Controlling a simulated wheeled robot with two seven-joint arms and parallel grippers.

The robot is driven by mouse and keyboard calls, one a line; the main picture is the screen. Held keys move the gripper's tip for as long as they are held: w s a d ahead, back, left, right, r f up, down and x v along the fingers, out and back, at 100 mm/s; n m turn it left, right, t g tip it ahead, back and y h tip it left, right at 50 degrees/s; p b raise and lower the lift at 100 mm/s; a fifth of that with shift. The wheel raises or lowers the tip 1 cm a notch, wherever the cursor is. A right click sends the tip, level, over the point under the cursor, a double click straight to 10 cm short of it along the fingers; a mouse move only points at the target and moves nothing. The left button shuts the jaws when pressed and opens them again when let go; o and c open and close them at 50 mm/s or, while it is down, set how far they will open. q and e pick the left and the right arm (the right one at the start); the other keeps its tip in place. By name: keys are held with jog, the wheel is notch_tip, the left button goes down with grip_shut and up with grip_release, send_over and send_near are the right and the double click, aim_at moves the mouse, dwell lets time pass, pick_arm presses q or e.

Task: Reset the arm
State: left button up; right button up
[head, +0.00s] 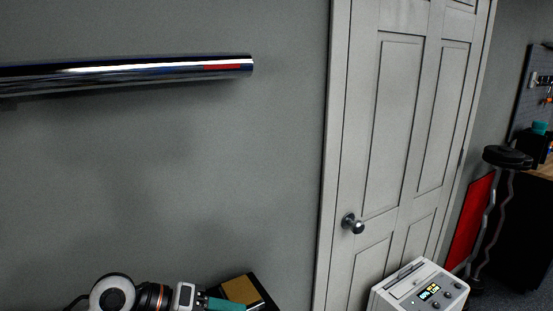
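My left arm comes in along the bottom edge at the left, with a white and black joint and orange rings. At its end my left gripper (222,303) shows only in part, as a grey block and a teal piece cut off by the bottom edge. I cannot tell whether it is open or shut, or whether the teal piece belongs to it. It appears close to a dark-edged box with a tan face (240,289); I cannot tell if they touch. My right gripper is out of view.
A shiny chrome bar (130,73) juts in at upper left. A closed grey panelled door (397,130) stands right of centre. A white device with a lit display (418,288) sits lower right. A black stool (507,157), red panel (470,222) and pegboard (533,90) are at far right.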

pick_arm(q)
jog(key=s+d+r+n+t+h, duration=0.2)
jog(key=d+r+n+t+h, duration=0.15)
jog(key=r+h, duration=0.2)
jog(key=w+a+r+n+t+y, duration=0.2)
jog(key=a+r+n+t, duration=0.3)
jog(key=n+t, duration=0.6)
jog(key=s+a+f+n+g+y, duration=0.2)
jog(key=a+f+n+y, duration=0.4)
jog(key=f+n+y, duration=0.35)
jog(key=s+a+f+n+g+y, duration=0.2)
jog(key=a+f+n+y, duration=0.4)
jog(key=f+n+y, duration=0.3)
jog(key=s+d+f+n+g+h, duration=0.1)
jog(key=s+d+f+g+h, duration=0.1)
jog(key=s+f+g, duration=0.55)
jog(key=s+d+f+n+g+h, duration=0.1)
jog(key=s+f+g, duration=0.25)
jog(key=s, duration=0.75)
notch_tip(320, 180, down, 28)
jog(key=s, duration=0.2)
jog(key=s+a+f+g, duration=0.2)
jog(key=s+f, duration=1.3)
jog(key=s, duration=0.1)
jog(key=shift+a, duration=0.25)
